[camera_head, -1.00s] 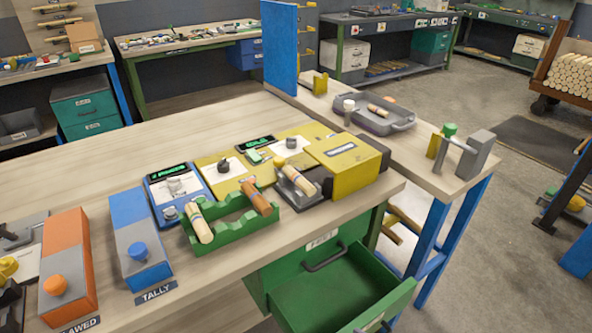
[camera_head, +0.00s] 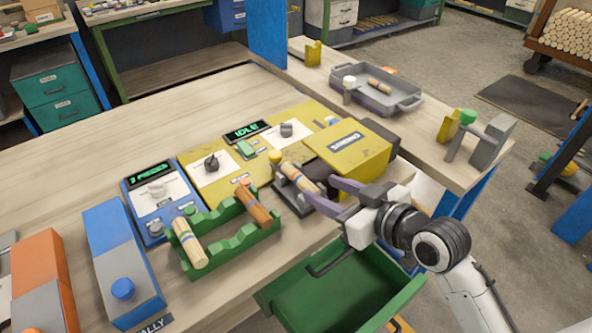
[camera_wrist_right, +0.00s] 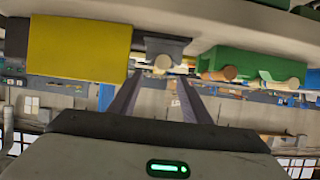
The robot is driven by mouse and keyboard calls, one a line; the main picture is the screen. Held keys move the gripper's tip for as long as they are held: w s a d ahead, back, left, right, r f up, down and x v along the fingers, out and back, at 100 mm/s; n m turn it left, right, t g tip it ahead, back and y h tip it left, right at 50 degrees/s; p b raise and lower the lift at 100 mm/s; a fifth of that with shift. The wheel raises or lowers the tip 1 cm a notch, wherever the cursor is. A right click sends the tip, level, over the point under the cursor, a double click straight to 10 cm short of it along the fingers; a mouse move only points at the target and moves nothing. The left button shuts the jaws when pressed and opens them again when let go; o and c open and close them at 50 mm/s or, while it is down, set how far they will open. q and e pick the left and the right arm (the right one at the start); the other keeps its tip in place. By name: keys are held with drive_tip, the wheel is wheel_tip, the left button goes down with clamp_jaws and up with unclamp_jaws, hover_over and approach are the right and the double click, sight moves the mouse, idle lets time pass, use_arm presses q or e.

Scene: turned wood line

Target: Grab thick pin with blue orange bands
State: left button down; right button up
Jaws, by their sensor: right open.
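A light wood pin (camera_head: 300,179) with a blue band lies in a dark grey cradle (camera_head: 290,200) beside the yellow machine; any orange on it is too small to make out. A second light pin (camera_head: 188,243) with narrow coloured bands and a brown pin (camera_head: 258,204) lie in the green rack (camera_head: 225,240). My right gripper (camera_head: 322,197) is open and empty, its fingers reaching toward the near end of the cradle pin. In the right wrist view, a round pin end (camera_wrist_right: 163,62) shows beyond the space between the fingertips (camera_wrist_right: 158,80). My left gripper is out of view.
The yellow machine (camera_head: 350,150) stands close to the right fingers. An open green drawer (camera_head: 340,285) is below the arm. A grey tray (camera_head: 400,99) with a pin stands on the side bench. Blue (camera_head: 125,250) and orange (camera_head: 40,275) boxes stand at left.

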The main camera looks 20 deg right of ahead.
sight(308, 183)
drive_tip(key=x, duration=0.7)
drive_tip(key=shift+w+a+f, duration=0.1)
drive_tip(key=shift+w+a, duration=0.05)
drive_tip(key=shift+a, duration=0.05)
clamp_jaws()
